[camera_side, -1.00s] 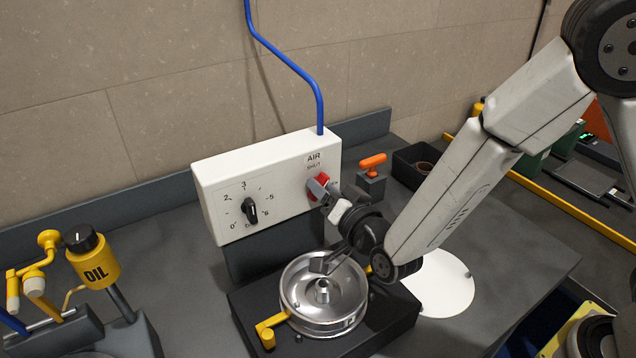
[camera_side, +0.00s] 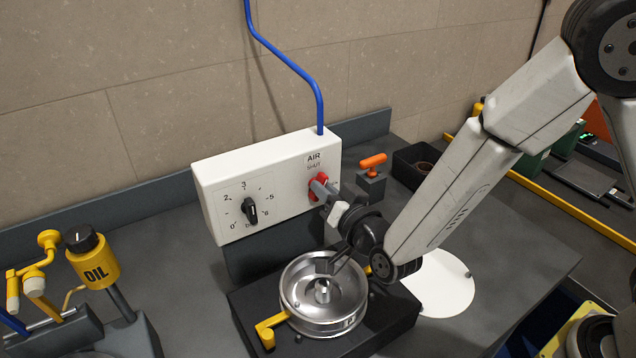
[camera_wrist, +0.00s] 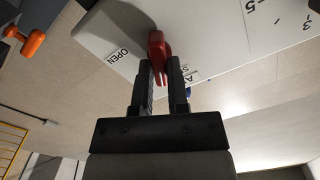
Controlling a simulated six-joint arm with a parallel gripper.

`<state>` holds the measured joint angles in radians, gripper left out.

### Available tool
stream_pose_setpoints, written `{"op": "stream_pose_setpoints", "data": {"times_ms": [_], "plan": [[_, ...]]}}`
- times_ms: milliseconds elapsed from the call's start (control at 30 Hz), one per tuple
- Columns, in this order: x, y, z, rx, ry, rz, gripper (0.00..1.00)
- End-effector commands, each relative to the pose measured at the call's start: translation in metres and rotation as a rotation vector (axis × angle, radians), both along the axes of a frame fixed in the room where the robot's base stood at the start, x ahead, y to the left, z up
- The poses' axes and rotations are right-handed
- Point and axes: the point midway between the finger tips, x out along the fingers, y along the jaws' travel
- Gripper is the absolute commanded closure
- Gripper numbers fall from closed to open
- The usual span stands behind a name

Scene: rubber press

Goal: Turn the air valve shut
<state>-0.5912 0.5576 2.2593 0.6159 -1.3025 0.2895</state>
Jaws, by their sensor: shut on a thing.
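The red air valve handle (camera_side: 321,181) sits at the right end of the white panel (camera_side: 231,184), below the word AIR. My gripper (camera_side: 325,188) is shut on the handle; in the wrist view the red handle (camera_wrist: 157,45) stands between the two dark fingertips (camera_wrist: 160,72). The OPEN mark shows to the left of the handle in the wrist view, and the other lettering to the right is partly hidden by a finger. In the side view the fingers cover part of the handle, so its exact angle is hard to tell.
A black dial knob (camera_side: 249,211) is on the panel's left. A blue hose (camera_side: 318,95) rises from its top. An orange-handled part (camera_side: 373,161) stands close right of my gripper. A metal wheel-like mould (camera_side: 325,320) lies below my wrist. A yellow oil can (camera_side: 95,262) is at left.

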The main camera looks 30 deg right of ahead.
Motion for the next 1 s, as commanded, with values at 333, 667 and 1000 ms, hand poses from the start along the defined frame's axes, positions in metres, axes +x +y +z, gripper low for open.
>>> {"op": "stream_pose_setpoints", "data": {"times_ms": [333,667,1000], "plan": [[-0.0002,0.0006,0.0002,-0.205,0.000,-0.001,1.00],[-0.0002,0.0007,0.0002,-0.228,0.000,-0.001,1.00],[-0.0001,0.0008,0.0003,-0.227,0.000,-0.001,0.46]]}}
